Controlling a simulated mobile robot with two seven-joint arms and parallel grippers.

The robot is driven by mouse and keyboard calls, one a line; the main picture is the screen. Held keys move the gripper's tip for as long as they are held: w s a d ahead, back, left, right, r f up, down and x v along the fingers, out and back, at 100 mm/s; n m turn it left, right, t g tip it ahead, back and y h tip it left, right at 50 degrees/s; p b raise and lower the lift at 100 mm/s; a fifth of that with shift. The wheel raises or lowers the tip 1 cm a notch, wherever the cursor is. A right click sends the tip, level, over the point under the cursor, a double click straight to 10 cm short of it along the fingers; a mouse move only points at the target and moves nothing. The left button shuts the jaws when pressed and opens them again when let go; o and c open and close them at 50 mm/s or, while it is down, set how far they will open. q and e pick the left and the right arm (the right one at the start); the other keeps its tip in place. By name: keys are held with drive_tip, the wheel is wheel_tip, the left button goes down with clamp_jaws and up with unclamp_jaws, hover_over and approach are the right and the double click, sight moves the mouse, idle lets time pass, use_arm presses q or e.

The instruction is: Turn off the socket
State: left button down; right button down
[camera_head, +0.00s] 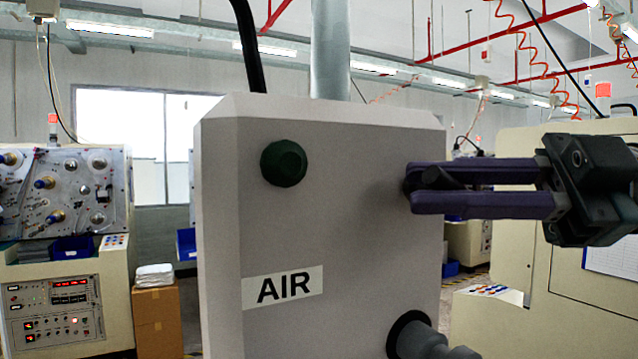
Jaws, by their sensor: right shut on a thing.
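The socket is a pale grey box (340,240) with a black-on-white AIR label (283,287). A dark green round button (284,163) sits on its upper left face. At its upper right is a small dark switch knob (436,178), mostly hidden by my fingers. My right gripper (412,188) reaches in from the right with purple fingers, one above the other, shut on this knob. The knob's exact setting cannot be told. My left gripper is not in view.
A dark grey round fitting (425,338) sticks out at the box's lower right. A grey pipe (330,50) and a black cable (248,45) rise behind the box. Winding machines stand at left (65,190) and right, with a cardboard box (158,320) between.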

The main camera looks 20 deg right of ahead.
drive_tip(key=n+h+p, duration=0.1)
drive_tip(key=p, duration=0.2)
drive_tip(key=r+g+h+p, duration=0.1)
drive_tip(key=p, duration=0.2)
drive_tip(key=shift+n+h, duration=0.4)
drive_tip(key=shift+f+h+p, duration=0.25)
drive_tip(key=shift+h+p, duration=0.15)
drive_tip(key=shift+p, duration=0.05)
drive_tip(key=shift+f+n+g+h, duration=0.3)
drive_tip(key=shift+n+h, duration=0.1)
drive_tip(key=c, duration=1.1)
unclamp_jaws()
